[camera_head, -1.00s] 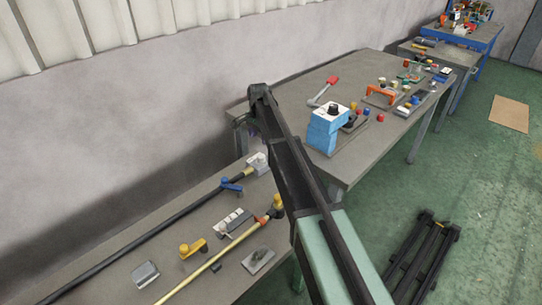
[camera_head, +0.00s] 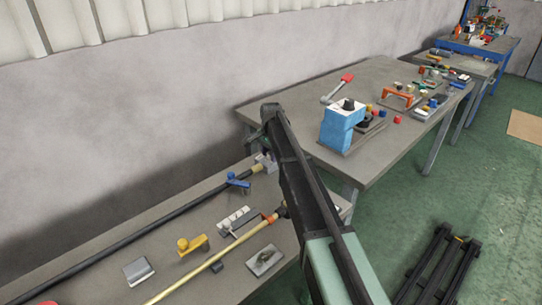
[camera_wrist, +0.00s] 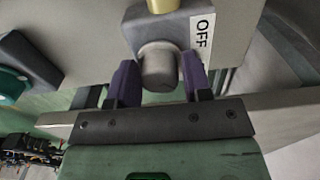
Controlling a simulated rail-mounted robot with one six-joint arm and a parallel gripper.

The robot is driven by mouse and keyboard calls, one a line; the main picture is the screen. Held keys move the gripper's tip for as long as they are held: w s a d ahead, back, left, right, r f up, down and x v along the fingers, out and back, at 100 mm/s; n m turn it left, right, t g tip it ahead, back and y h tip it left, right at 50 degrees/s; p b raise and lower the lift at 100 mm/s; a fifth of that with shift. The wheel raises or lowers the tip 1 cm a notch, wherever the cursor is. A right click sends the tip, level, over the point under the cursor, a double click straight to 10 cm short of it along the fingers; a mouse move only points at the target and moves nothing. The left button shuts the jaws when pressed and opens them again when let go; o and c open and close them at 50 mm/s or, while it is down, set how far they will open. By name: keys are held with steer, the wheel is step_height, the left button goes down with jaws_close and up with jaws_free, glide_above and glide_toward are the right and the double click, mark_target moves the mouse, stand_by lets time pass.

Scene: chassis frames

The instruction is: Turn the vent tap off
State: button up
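In the wrist view a grey tap block (camera_wrist: 202,16) carries a white label reading OFF (camera_wrist: 201,38) and a round grey knob (camera_wrist: 158,68). A brass pipe end (camera_wrist: 164,5) meets the block. My gripper (camera_wrist: 160,82) has its two purple fingers on either side of the knob. The fingers are very close to it, and I cannot tell whether both touch. In the head view the block (camera_head: 266,162) is at the far end of the black pipe (camera_head: 130,230), partly hidden by my arm. No other writing on it is legible.
A blue lever (camera_head: 238,180) sits on the black pipe. A yellow pipe (camera_head: 215,258) runs alongside, with a yellow tap (camera_head: 194,245) and a switch block (camera_head: 239,219) between. A higher table (camera_head: 385,155) with a blue box (camera_head: 341,126) stands beyond.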

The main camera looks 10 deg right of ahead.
steer(key=c, duration=0.6)
steer(key=shift+n, duration=0.3)
steer(key=n, duration=1.3)
steer(key=shift+n, duration=2.1)
